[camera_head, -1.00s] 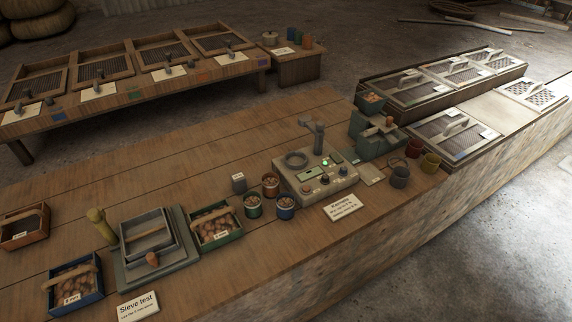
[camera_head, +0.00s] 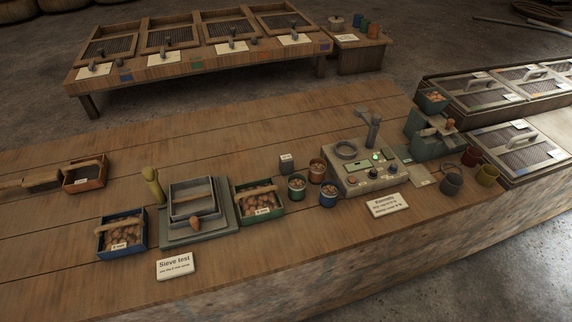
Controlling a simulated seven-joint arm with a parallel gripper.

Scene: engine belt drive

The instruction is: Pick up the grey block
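A small grey block (camera_head: 286,163) with a pale label on its front stands upright on the wooden bench (camera_head: 240,140). It is behind the green cup (camera_head: 297,187) and to the left of the copper-coloured cup (camera_head: 317,170), apart from both. My gripper is not in this view.
A grey control box (camera_head: 365,165) with an upright post stands right of the cups. A blue cup (camera_head: 328,196) is in front. A green crate (camera_head: 259,199), a sieve stand (camera_head: 198,211) and a blue crate (camera_head: 122,234) stand to the left. The bench behind the block is clear.

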